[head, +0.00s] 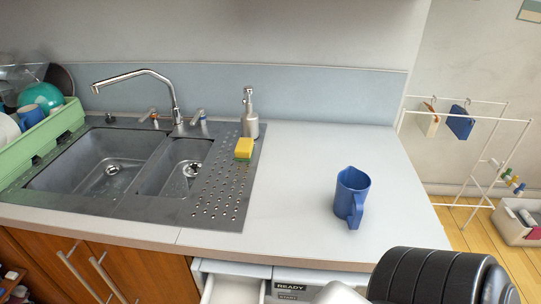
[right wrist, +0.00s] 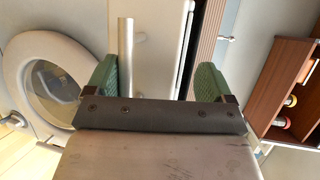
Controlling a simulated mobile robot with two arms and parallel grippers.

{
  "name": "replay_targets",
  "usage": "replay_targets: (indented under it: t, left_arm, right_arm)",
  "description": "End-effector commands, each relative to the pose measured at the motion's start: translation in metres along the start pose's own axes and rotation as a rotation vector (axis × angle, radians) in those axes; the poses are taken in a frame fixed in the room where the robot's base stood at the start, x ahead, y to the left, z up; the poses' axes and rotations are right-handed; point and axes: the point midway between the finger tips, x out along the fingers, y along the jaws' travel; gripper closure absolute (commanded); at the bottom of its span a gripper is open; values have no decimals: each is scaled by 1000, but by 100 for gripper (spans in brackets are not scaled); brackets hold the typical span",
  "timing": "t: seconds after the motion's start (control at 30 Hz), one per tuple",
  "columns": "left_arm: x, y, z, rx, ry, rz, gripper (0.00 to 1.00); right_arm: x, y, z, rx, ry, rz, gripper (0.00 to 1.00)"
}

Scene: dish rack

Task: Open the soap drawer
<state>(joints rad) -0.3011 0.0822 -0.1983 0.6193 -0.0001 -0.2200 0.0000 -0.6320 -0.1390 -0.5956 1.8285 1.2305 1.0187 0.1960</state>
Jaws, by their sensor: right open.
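The white soap drawer (head: 236,291) shows at the bottom edge of the head view, under the counter front. It stands pulled out, with its hollow inside visible from above; its front is cut off by the frame. A panel marked READY (head: 291,287) is to its right. In the right wrist view my right gripper (right wrist: 155,80) has its two green fingers wide apart. A pale metal bar (right wrist: 126,50) is near the left finger; I cannot tell whether they touch. My left gripper is not in view.
A round washer door (right wrist: 62,80) fills the left of the wrist view, and a brown open cabinet (right wrist: 285,88) stands at right. Above are the counter (head: 300,190), sink (head: 90,165), blue mug (head: 351,192), sponge (head: 244,148) and soap dispenser (head: 250,118). A drying rack (head: 495,160) stands at right.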

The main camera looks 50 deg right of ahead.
Motion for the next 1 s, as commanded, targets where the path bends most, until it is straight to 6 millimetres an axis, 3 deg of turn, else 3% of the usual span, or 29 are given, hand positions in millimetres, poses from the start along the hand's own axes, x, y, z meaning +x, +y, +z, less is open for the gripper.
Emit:
replay_targets:
  t: [0.03,0.07,0.37,0.4,0.43,0.47,0.5,0.73,1.0]
  left_arm:
    - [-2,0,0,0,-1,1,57]
    - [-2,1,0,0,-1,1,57]
    - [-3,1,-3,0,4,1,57]
    - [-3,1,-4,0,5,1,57]
    - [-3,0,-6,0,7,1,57]
    - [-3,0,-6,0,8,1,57]
    - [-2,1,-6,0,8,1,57]
    - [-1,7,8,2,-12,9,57]
    - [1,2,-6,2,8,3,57]
  right_arm:
    - [-6,-17,-11,2,6,-22,25]
    - [-9,-21,-17,1,5,-23,19]
    - [-35,-59,-74,-7,9,-24,19]
    - [-38,-63,-80,-7,9,-24,24]
    - [-40,-66,-84,-5,8,-25,48]
    - [-41,-69,-87,-4,8,-24,61]
    - [-44,-70,-92,-5,7,-23,61]
    - [-49,-77,-104,1,5,-21,61]
    - [-49,-76,-104,4,4,-20,61]
